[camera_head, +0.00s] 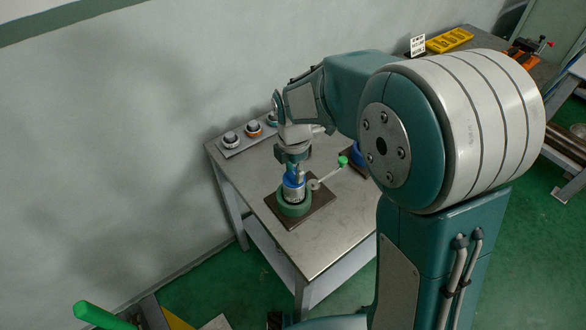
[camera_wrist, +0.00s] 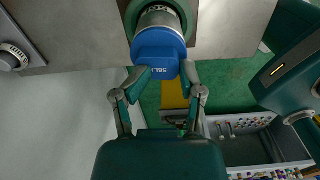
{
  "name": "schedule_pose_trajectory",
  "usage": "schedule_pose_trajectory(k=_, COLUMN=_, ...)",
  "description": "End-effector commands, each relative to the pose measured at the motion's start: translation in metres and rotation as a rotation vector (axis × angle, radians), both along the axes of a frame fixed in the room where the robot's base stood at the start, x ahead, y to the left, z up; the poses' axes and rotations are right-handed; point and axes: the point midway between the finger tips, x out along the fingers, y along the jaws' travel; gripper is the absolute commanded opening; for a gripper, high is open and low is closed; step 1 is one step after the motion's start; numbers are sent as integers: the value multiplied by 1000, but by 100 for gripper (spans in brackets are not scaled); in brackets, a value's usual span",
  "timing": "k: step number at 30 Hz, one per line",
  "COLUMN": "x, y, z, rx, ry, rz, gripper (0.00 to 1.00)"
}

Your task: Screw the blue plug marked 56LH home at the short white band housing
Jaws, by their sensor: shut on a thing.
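The blue plug (camera_head: 291,182) stands upright at the top of a pale grey ringed housing (camera_head: 295,195) on the table. In the wrist view the blue plug (camera_wrist: 157,42) shows a white marking, partly legible as 56L. The housing (camera_wrist: 160,17) sits behind it in a green round vise, which also shows in the head view (camera_head: 292,209). My gripper (camera_head: 293,167) is over the plug from above. In the wrist view my gripper (camera_wrist: 163,72) has its two fingers shut on the plug's sides. The seam between plug and housing is too small to judge, and no white band is clear.
The vise stands on a dark plate (camera_head: 322,207) on a grey metal table (camera_head: 318,248). A lever with a green knob (camera_head: 343,160) sticks out to its right. A rack (camera_head: 232,150) with several ringed fittings lies along the wall. A yellow tray (camera_head: 449,40) stands farther back.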

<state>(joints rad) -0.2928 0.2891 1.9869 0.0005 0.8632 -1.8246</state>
Motion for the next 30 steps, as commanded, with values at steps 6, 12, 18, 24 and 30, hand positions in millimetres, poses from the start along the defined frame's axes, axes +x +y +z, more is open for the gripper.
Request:
schedule_pose_trajectory(k=6, x=-3, y=-3, z=-6, rx=-5, ry=13, rz=242, gripper=0)
schedule_pose_trajectory(k=12, x=-3, y=-3, z=-6, rx=-3, ry=13, rz=466, gripper=0)
schedule_pose_trajectory(k=18, x=-2, y=-2, z=-5, rx=-1, ry=6, rz=689, gripper=0)
schedule_pose_trajectory(k=24, x=-1, y=2, z=-4, rx=-3, ry=2, rz=835, gripper=0)
schedule_pose_trajectory(k=30, x=0, y=5, z=-3, rx=-2, ry=-1, rz=841, gripper=0)
